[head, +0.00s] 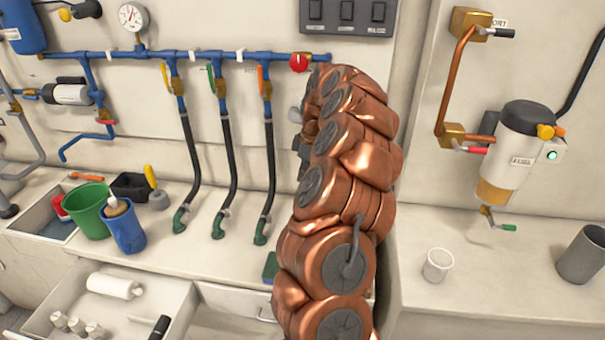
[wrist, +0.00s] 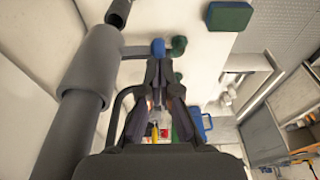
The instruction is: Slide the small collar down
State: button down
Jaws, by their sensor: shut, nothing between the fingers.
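Three black hoses hang from the blue pipe in the head view, the right one (head: 270,165) nearest my arm. In the wrist view my gripper (wrist: 157,64) is shut and empty. Its fingertips are close to a small blue piece (wrist: 158,47) beside a green elbow (wrist: 179,45). I cannot tell whether they touch, or whether this piece is the small collar.
A green block (wrist: 228,17) lies on the counter near the fingertips. A green cup (head: 88,211) and blue cup (head: 124,230) stand left. An open drawer (head: 58,297) juts out below. A white cup (head: 438,265) stands right. A thick grey tube (wrist: 75,130) fills the wrist view's left.

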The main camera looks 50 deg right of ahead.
notch_tip(320, 180, down, 8)
jog(key=b, duration=0.4)
jog(key=shift+r, duration=0.2)
notch_tip(320, 180, up, 13)
jog(key=b, duration=0.2)
jog(key=shift+w+a+r+b, duration=0.2)
jog(key=shift+w+a+b, duration=0.1)
jog(key=shift+b, duration=0.1)
jog(key=shift+a, duration=0.1)
